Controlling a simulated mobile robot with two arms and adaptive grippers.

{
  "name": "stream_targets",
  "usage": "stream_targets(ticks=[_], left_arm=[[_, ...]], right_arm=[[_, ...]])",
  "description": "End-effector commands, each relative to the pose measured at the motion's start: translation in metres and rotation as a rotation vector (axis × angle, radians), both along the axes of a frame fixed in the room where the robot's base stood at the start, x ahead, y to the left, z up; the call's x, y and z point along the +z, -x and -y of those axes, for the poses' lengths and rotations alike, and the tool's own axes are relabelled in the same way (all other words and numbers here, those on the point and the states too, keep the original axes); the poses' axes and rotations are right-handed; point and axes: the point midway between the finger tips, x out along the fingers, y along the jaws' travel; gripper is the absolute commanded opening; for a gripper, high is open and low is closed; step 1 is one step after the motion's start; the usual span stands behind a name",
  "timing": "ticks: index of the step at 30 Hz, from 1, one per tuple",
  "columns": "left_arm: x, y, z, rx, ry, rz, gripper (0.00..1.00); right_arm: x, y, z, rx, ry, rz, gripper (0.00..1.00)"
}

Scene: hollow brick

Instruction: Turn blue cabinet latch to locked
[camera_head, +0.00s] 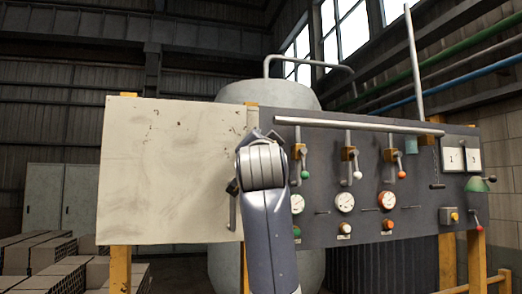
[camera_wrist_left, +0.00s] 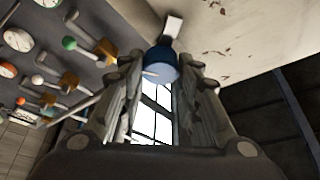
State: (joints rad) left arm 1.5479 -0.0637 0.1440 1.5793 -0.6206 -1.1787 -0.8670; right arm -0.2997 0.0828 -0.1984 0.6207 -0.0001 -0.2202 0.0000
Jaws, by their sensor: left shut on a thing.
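The blue latch (camera_wrist_left: 162,65) shows in the left wrist view as a rounded blue grip with a pale mount above it, beside the beige panel (camera_wrist_left: 215,35). My left gripper (camera_wrist_left: 160,77) is shut on the blue grip, with one finger on each side. In the head view my left arm (camera_head: 265,215) reaches up to the right edge of the beige panel (camera_head: 170,165). It hides the latch and my fingertips there. I cannot tell the latch's exact angle. My right gripper is in neither view.
The dark control panel (camera_head: 330,225) to the right carries a green-tipped lever (camera_head: 304,174), a white-tipped lever (camera_head: 357,174), an orange-tipped lever (camera_head: 402,174) and several gauges. A long metal bar (camera_head: 360,126) runs above them. Bricks (camera_head: 75,275) are stacked at lower left.

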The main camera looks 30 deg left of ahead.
Motion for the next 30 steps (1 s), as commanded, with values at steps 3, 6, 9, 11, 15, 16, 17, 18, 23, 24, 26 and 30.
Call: stream_targets(ticks=[3, 6, 9, 11, 15, 16, 17, 18, 23, 24, 26, 30], left_arm=[[0.001, 0.0018, -0.0031, 0.007, -0.074, -0.084, 0.07], [0.0014, 0.0019, -0.0031, 0.006, -0.135, -0.156, 0.07], [0.0022, 0.0021, -0.0034, 0.007, -0.193, -0.225, 0.07], [0.0024, 0.002, -0.0034, 0.008, -0.228, -0.265, 0.07], [0.0029, 0.0018, -0.0031, 0.007, -0.298, -0.347, 0.07], [0.0028, 0.0019, -0.0033, 0.007, -0.31, -0.364, 0.07], [0.003, 0.002, -0.0034, 0.008, -0.324, -0.379, 0.07], [0.0033, 0.0021, -0.0032, 0.007, -0.34, -0.396, 0.07], [0.0031, 0.0018, -0.0032, 0.007, -0.39, -0.457, 0.07], [0.0031, 0.0018, -0.0031, 0.008, -0.4, -0.468, 0.07], [0.0034, 0.0019, -0.0028, 0.007, -0.413, -0.481, 0.07], [0.0035, 0.0019, -0.0026, 0.007, -0.432, -0.503, 0.07]], right_arm=[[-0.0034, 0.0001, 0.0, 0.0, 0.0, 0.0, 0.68], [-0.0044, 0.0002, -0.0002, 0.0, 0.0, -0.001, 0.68], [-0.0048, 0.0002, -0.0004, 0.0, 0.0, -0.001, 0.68], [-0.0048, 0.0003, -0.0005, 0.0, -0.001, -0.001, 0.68], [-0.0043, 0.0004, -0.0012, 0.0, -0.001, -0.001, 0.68], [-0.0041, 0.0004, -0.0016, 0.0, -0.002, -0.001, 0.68], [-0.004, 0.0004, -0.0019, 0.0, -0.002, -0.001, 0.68], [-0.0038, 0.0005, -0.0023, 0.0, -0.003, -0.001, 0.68], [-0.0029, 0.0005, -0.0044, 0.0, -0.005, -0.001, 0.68], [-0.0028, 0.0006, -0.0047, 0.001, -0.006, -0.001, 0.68], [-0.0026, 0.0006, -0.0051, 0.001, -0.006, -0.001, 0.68], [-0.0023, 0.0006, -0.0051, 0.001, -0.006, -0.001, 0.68]])
